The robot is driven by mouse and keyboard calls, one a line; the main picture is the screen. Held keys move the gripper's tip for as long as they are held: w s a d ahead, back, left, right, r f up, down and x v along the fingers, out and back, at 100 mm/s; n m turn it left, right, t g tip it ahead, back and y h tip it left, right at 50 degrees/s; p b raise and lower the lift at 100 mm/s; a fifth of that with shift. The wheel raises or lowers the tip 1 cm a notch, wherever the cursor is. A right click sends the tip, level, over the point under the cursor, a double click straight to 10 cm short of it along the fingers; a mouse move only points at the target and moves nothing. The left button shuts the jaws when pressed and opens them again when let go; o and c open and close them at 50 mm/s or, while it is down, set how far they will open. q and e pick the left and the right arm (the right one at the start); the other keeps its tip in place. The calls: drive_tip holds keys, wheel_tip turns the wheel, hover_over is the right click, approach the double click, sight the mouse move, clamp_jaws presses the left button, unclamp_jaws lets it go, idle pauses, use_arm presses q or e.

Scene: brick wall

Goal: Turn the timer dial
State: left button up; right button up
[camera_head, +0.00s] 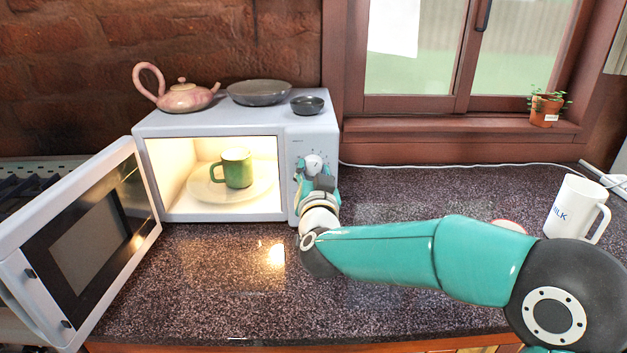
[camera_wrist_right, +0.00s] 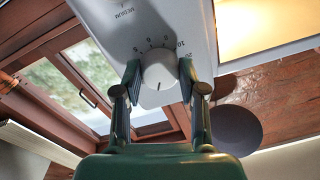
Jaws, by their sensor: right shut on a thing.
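The white microwave (camera_head: 215,122) stands on the counter with its door (camera_head: 85,250) swung wide open to the left. The timer dial (camera_head: 313,162) is a round white knob on its right-hand control panel, with tick marks and numbers around it. The wrist view shows the dial (camera_wrist_right: 158,68) between the two fingers, with a short dark mark near its lower edge. My right gripper (camera_head: 314,171) reaches the panel from the front, and its fingers (camera_wrist_right: 159,78) are shut on the dial's sides. The gripper hides the panel below the dial in the head view. My left gripper is out of view.
A green mug (camera_head: 237,170) stands on the plate (camera_head: 205,190) inside the lit microwave. A pink teapot (camera_head: 186,97), a grey dish (camera_head: 259,92) and a small dark bowl (camera_head: 307,105) sit on top. A white mug (camera_head: 572,207) stands at the right, beyond my arm.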

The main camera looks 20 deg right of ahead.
idle(0.4)
drive_tip(key=o, duration=1.1)
drive_tip(key=shift+o, duration=0.2)
drive_tip(key=v, duration=1.2)
drive_tip(key=shift+d+f, duration=0.1)
drive_tip(key=shift+f, duration=0.1)
